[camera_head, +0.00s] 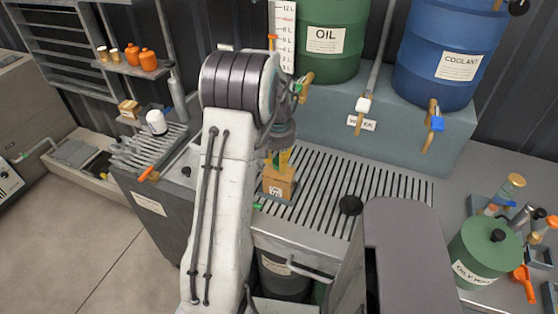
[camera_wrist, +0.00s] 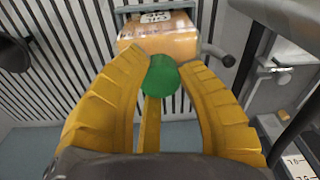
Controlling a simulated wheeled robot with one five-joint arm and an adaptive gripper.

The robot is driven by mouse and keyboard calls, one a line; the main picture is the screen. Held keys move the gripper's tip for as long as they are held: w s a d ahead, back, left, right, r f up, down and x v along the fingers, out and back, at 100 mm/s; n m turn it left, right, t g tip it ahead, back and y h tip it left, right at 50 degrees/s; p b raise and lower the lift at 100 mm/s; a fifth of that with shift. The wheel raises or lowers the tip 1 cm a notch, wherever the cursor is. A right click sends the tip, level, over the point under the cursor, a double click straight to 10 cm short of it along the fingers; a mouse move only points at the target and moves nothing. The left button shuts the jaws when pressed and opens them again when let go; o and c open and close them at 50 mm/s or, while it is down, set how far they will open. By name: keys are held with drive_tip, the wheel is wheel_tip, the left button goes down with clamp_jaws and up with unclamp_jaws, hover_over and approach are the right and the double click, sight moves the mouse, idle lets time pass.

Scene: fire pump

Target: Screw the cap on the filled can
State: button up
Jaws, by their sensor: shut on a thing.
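The can (camera_head: 278,184) is a small orange-brown box shape with a printed label. It stands on the slotted grate of the bench, below my gripper (camera_head: 283,158). In the wrist view the can (camera_wrist: 158,35) lies just beyond my yellow fingertips (camera_wrist: 163,72). The fingers are shut on a round green cap (camera_wrist: 161,77). The cap overlaps the can's near edge in that view; I cannot tell whether it touches the can. The can's opening is hidden. In the head view my wrist covers most of the fingers and the cap.
A green oil drum (camera_head: 328,40), a blue coolant drum (camera_head: 450,55) and a water tap (camera_head: 363,105) stand behind the grate (camera_head: 330,180). A black knob (camera_head: 349,205) is at the front edge. A green waste container (camera_head: 485,250) stands right. The grate's right part is clear.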

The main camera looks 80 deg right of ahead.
drive_tip(key=o, duration=1.6)
drive_tip(key=shift+r+p, duration=1.15)
drive_tip(key=shift+r, duration=0.5)
drive_tip(key=shift+r+p, duration=1.8)
drive_tip(key=shift+r, duration=0.6)
